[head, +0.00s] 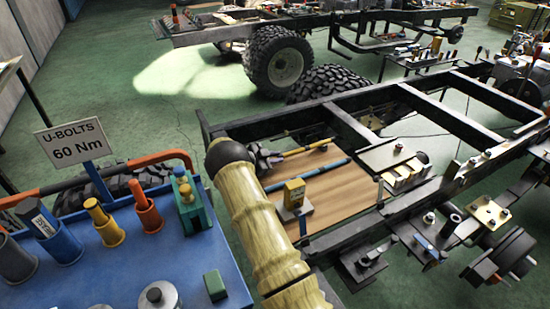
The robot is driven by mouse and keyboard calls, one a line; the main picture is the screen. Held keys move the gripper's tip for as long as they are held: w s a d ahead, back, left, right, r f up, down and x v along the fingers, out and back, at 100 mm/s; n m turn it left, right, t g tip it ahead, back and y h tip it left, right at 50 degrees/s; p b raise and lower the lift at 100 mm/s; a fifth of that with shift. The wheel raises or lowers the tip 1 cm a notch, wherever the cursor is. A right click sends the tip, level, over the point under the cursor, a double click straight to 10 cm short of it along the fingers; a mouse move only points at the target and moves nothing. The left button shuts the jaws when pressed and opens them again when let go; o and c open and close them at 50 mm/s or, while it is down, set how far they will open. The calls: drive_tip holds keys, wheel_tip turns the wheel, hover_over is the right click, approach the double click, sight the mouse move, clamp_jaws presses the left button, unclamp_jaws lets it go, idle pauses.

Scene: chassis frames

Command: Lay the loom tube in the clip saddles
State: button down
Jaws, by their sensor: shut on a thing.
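My arm, in pale yellow ribbed segments with a black rounded joint, crosses the middle foreground of the head view. My gripper does not show; the arm may be covering it. I cannot make out the loom tube for certain. A slim blue rod (318,171) lies over the wooden board (345,195), its left end near my arm. I cannot say whether anything holds it. A plate with pale slotted blocks (405,177) sits on the chassis right of the board. I cannot tell whether these are the clip saddles.
A hammer-like tool with an orange and yellow handle (306,147) and a yellow block (294,193) are on the board. A blue bench (120,275) with sockets and a U-bolts sign (73,141) stands left.

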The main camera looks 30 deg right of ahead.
drive_tip(key=c, duration=1.3)
unclamp_jaws()
drive_tip(key=shift+c, duration=0.2)
drive_tip(key=v, duration=0.7)
drive_tip(key=shift+a, duration=0.3)
